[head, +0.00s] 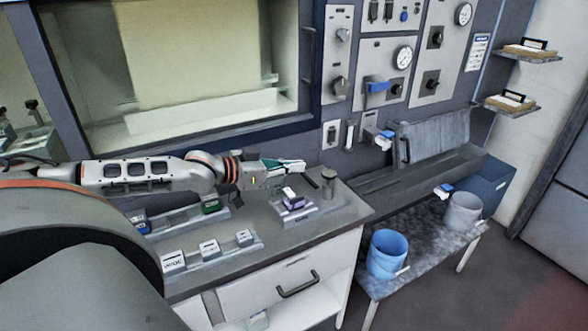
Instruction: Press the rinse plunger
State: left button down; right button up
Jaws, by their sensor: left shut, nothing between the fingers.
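My left arm reaches in from the left over the counter. Its gripper (296,167) is shut and empty, pointing right, above the counter's back edge. A short dark grey cylinder with a flat top (328,184) stands upright at the counter's right end, just right of and below the fingertips in the picture. It may be the rinse plunger, but no label on it is readable. The gripper appears apart from it. My right gripper is not in view.
Labelled holders (208,250) and a green block (210,204) stand along the counter (345,215). A panel of gauges and levers (400,75) rises behind. Right are a trough with a raised lid (433,137), a blue bucket (387,252) and a grey bucket (463,212).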

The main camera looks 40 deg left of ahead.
pick_arm(q)
jog(key=shift+s+a+r, duration=0.1)
jog(key=shift+s+a, duration=0.05)
jog(key=shift+s, duration=0.15)
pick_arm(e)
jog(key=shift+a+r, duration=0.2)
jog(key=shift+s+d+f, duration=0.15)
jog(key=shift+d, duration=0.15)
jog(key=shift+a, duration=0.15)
